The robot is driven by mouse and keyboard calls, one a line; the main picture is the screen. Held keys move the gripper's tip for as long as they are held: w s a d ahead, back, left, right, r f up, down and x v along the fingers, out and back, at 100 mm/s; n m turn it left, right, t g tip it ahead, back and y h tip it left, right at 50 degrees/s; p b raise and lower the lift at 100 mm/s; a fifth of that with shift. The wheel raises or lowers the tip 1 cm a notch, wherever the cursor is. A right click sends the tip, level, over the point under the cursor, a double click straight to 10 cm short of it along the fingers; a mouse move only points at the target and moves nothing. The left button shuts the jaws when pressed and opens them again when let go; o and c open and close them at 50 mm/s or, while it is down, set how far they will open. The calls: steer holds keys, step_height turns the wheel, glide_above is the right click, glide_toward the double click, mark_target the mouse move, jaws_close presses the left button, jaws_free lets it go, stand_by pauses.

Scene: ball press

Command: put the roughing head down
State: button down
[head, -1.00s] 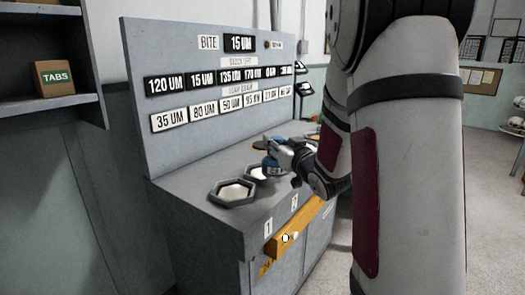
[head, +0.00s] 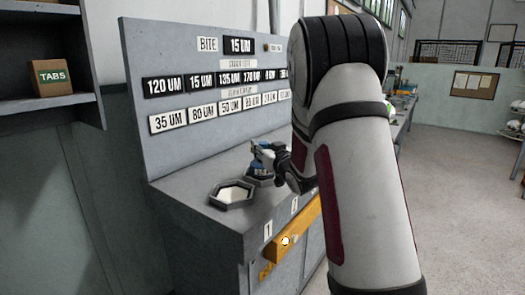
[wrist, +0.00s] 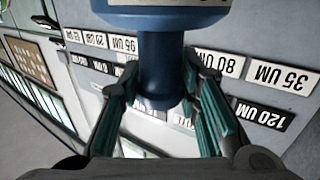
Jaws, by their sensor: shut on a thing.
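The roughing head appears as a blue piece with a narrow neck (wrist: 160,70), between the fingers in the wrist view. My gripper (wrist: 158,95) is shut on that neck. In the head view the blue piece (head: 257,164) shows small at my gripper (head: 264,153), over or close to the second hexagonal tray (head: 262,182). I cannot tell whether it touches that tray. My arm hides part of the bench beyond it.
A hexagonal tray (head: 231,206) with a pale inside sits on the grey bench (head: 190,193), left of my gripper. A labelled panel (head: 142,105) stands behind. A yellow bar (head: 303,232) runs along the bench front. A TABS box (head: 49,79) is on the left shelf.

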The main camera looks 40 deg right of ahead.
stand_by(0.3)
steer(key=c, duration=1.6)
jaws_free()
steer(key=shift+f, duration=0.2)
steer(key=o, duration=0.4)
steer(key=shift+r, duration=0.1)
steer(key=shift+s+r, duration=0.1)
steer(key=s, duration=0.4)
steer(key=s+a, duration=0.1)
steer(key=s, duration=0.2)
steer(key=s+a+p, duration=0.1)
steer(key=s, duration=0.3)
steer(key=shift+s, duration=0.35)
steer(key=shift+a, duration=0.1)
